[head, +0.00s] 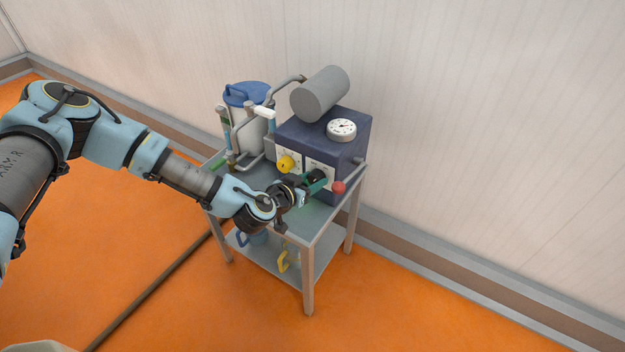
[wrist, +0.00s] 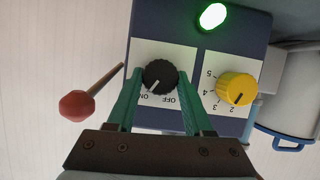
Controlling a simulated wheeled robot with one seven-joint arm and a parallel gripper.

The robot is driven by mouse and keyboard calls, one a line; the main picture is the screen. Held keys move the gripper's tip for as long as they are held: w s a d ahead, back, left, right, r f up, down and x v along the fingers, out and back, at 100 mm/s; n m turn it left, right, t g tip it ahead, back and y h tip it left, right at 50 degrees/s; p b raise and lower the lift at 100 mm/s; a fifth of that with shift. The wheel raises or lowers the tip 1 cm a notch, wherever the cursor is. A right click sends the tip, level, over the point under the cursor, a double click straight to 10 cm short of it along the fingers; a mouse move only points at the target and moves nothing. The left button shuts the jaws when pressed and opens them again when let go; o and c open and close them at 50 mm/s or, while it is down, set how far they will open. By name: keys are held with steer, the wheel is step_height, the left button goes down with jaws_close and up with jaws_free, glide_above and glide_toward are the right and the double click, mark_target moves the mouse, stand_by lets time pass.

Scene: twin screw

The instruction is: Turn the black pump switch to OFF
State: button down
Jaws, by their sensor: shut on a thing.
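The black pump switch (wrist: 160,75) is a round knob on a white plate with ON and OFF marks, upside down in the wrist view. Its white pointer line points down and left, towards the ON mark. My gripper (wrist: 161,80) has its green fingers on either side of the knob and is shut on it. In the head view my gripper (head: 315,182) reaches the front of the dark blue pump box (head: 353,147), and the black switch (head: 319,175) shows partly between the fingers. A green lamp (wrist: 213,16) glows on the panel.
A yellow numbered knob (wrist: 236,88) sits close beside the black switch. A red-ended lever (wrist: 77,106) sticks out on the other side; it also shows in the head view (head: 339,187). A gauge (head: 341,130) and grey cylinder (head: 320,93) top the box. The cart (head: 318,222) stands by the wall.

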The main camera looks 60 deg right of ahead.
steer(key=shift+f+b, duration=0.1)
steer(key=shift+b, duration=0.35)
steer(key=n+b, duration=0.1)
steer(key=n+g+b, duration=0.1)
steer(key=b, duration=0.1)
steer(key=shift+w+f, duration=0.15)
steer(key=shift+f, duration=0.1)
steer(key=n+g+b, duration=0.1)
steer(key=b, duration=0.1)
steer(key=n+g+b, duration=0.1)
steer(key=b, duration=0.2)
steer(key=shift+w+f+n+h+b, duration=0.15)
steer(key=shift+n+h+b, duration=0.15)
steer(key=shift+b, duration=0.05)
steer(key=n+g+b, duration=0.1)
steer(key=n+b, duration=0.1)
steer(key=b, duration=0.3)
steer(key=shift+n+g+h, duration=0.3)
steer(key=shift+n+g, duration=0.1)
steer(key=shift+w+r+n+b, duration=0.15)
steer(key=shift+n+b, duration=0.35)
steer(key=shift+b, duration=0.5)
steer(key=shift+r+g, duration=0.15)
steer(key=shift+g, duration=0.15)
steer(key=shift+c, duration=1.5)
jaws_free()
